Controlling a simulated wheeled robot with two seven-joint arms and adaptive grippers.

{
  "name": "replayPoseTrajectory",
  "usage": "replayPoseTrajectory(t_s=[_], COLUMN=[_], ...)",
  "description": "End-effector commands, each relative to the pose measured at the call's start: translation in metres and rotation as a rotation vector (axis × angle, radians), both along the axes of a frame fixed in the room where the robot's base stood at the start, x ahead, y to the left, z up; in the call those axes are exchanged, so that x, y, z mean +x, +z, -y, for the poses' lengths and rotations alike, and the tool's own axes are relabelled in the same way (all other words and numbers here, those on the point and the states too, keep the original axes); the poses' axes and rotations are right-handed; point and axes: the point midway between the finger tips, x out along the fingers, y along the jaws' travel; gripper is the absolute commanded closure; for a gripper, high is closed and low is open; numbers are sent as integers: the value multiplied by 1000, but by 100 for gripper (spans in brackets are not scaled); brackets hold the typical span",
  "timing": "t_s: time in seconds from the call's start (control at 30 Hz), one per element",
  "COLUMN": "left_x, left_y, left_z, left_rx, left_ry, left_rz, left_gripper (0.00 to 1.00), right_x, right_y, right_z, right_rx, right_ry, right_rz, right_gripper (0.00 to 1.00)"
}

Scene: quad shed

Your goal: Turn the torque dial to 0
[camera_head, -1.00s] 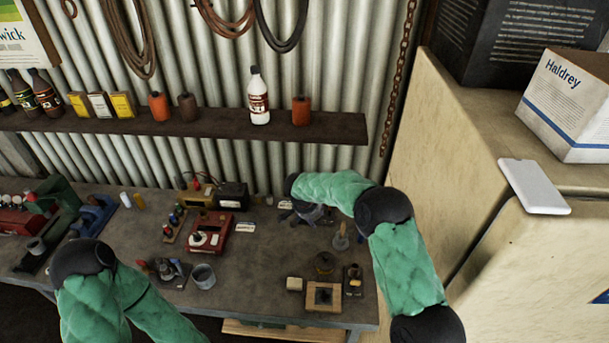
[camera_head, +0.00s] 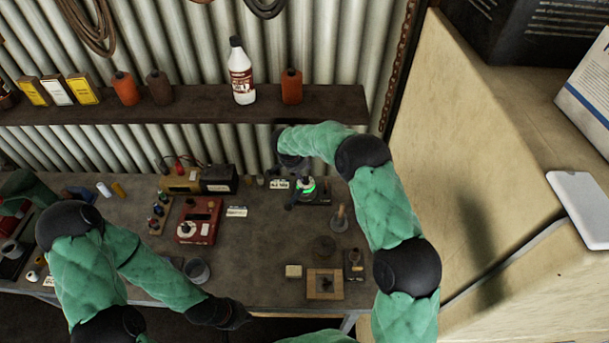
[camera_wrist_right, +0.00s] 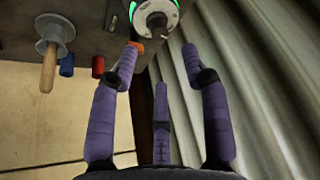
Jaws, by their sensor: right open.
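A round pale dial (camera_wrist_right: 155,14) with a lit green ring sits at the top edge of the right wrist view, partly cut off. In the head view the green-lit dial (camera_head: 308,187) is at the back right of the bench, partly covered by my right gripper. My right gripper (camera_wrist_right: 161,48) is open, its purple fingers spread just short of the dial, with nothing between them. In the head view the right gripper (camera_head: 294,197) is small and dark beside it. The dial's markings cannot be read. My left arm ends in a dark part (camera_head: 222,313) at the bench's front edge; its fingers are not clear.
A red box with a white knob (camera_head: 187,229) stands left of the dial. A wooden-handled tool (camera_head: 340,218) is close on its right. A corrugated wall (camera_wrist_right: 270,90) runs close beside the right gripper. A shelf with bottles (camera_head: 330,103) hangs above.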

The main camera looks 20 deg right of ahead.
Motion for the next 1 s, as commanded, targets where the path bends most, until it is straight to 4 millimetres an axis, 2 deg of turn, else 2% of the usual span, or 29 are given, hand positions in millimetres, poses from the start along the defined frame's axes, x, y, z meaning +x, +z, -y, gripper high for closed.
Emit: replayPoseTrajectory(t_s=[0.2,0.43,0.63,0.93,0.97,1.0], left_x=[0,0,0,0,0,0], left_y=[8,13,14,14,14,14], left_z=[0,0,0,0,0,0], left_rx=[0,0,0,0,0,0], left_ry=[0,0,0,0,0,0], left_rz=[1,1,1,1,1,1], left_gripper=[100,100,100,100,100,100], right_x=[10,19,22,22,22,22], right_y=[-37,-64,-74,-76,-76,-75], right_z=[12,19,22,23,23,23], right_rx=[0,0,0,0,0,0], right_ry=[-2,-1,-1,-1,-1,-1], right_rz=[-2,-1,0,0,0,0], right_gripper=[53,53,53,53,59,70])
